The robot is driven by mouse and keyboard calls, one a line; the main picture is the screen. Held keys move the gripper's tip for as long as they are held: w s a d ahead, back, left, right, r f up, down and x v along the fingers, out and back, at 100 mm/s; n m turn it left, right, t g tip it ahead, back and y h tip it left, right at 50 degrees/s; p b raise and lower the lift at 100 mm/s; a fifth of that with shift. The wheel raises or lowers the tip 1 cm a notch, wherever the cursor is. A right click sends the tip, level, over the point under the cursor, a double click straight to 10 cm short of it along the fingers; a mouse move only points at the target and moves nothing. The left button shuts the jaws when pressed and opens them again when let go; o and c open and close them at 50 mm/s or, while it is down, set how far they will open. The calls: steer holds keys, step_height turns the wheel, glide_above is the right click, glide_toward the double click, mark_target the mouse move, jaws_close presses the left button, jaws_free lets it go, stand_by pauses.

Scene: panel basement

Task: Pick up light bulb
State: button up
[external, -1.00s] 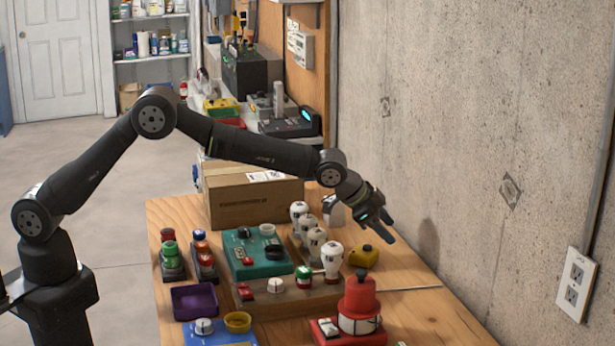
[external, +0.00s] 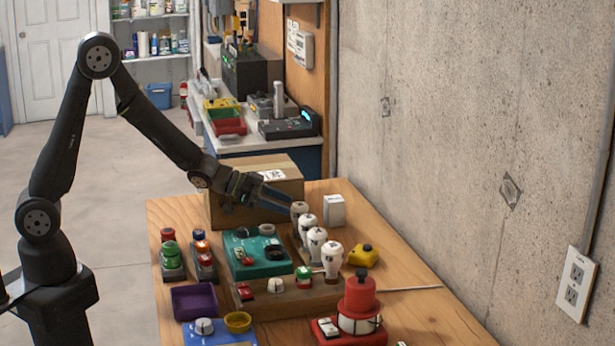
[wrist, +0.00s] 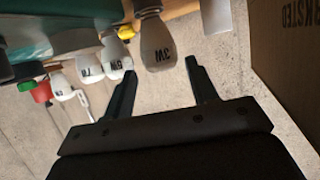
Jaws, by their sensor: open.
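Several white light bulbs with dark lettering stand in a row on a wooden holder. The rearmost bulb (external: 299,210) is nearest my gripper (external: 289,202). In the wrist view, a bulb marked 3W (wrist: 157,45) hangs large in the upper middle, just ahead of and between the fingertips of my gripper (wrist: 157,72). The fingers are apart and nothing is held. Other bulbs (wrist: 115,55) show to its left in that view. I cannot tell whether a finger touches the bulb.
A cardboard box (external: 255,205) stands behind my gripper. A white box (external: 334,210) is right of the bulbs. A teal panel (external: 257,254) is to the left and a yellow object (external: 363,256) to the right. A red beacon (external: 359,305) stands in front.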

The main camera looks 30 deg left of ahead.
steer(key=x, duration=0.7)
steer(key=shift+d+f, duration=0.1)
steer(key=shift+f, duration=0.05)
steer(key=c, duration=0.7)
